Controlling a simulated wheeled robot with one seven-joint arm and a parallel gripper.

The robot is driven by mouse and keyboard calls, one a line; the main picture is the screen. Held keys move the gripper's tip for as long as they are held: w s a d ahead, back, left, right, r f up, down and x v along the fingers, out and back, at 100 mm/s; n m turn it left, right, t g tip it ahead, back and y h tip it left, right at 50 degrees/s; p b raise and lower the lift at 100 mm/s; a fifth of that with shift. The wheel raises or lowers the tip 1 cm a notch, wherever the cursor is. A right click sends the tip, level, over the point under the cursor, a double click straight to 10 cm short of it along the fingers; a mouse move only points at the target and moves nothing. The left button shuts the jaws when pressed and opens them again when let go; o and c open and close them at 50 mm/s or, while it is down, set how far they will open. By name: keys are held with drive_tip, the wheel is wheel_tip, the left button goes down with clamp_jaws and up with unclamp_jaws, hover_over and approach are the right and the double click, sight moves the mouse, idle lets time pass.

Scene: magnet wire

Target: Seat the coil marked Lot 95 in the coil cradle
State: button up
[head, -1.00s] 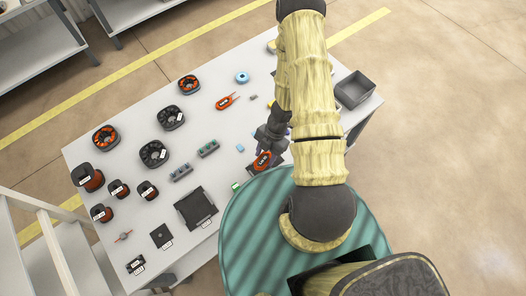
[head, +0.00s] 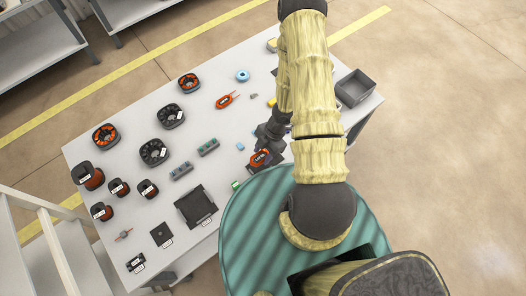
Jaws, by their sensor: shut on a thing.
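My gripper (head: 267,153) is shut on an orange-and-dark coil (head: 259,161) near the table's front edge, beside the green round surface. The coil has a dark label with pale print, too small to read surely. My arm hides part of the gripper and the table behind it. A dark, square, open holder with raised sides (head: 194,206) stands empty on the table, left of and below the held coil. It looks like the coil cradle, though I cannot read its white tag. The held coil is apart from it.
Several coils and spools stand on the left, including a flat dark coil (head: 154,152) and an orange one (head: 105,136). Grey-green terminal blocks (head: 208,147) lie between them and my gripper. A dark plate (head: 161,235) lies left of the holder. A grey bin (head: 354,88) stands far right.

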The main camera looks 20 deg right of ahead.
drive_tip(key=shift+f+b, duration=2.2)
drive_tip(key=shift+f, duration=0.45)
drive_tip(key=shift+w+d+p, duration=0.1)
drive_tip(key=shift+d+p, duration=0.15)
drive_tip(key=shift+p, duration=0.4)
drive_tip(key=shift+f+b, duration=0.75)
drive_tip(key=shift+f, duration=0.2)
drive_tip(key=o, duration=1.1)
drive_tip(key=shift+r, duration=0.15)
drive_tip(key=p+v, duration=0.5)
drive_tip(key=p, duration=0.2)
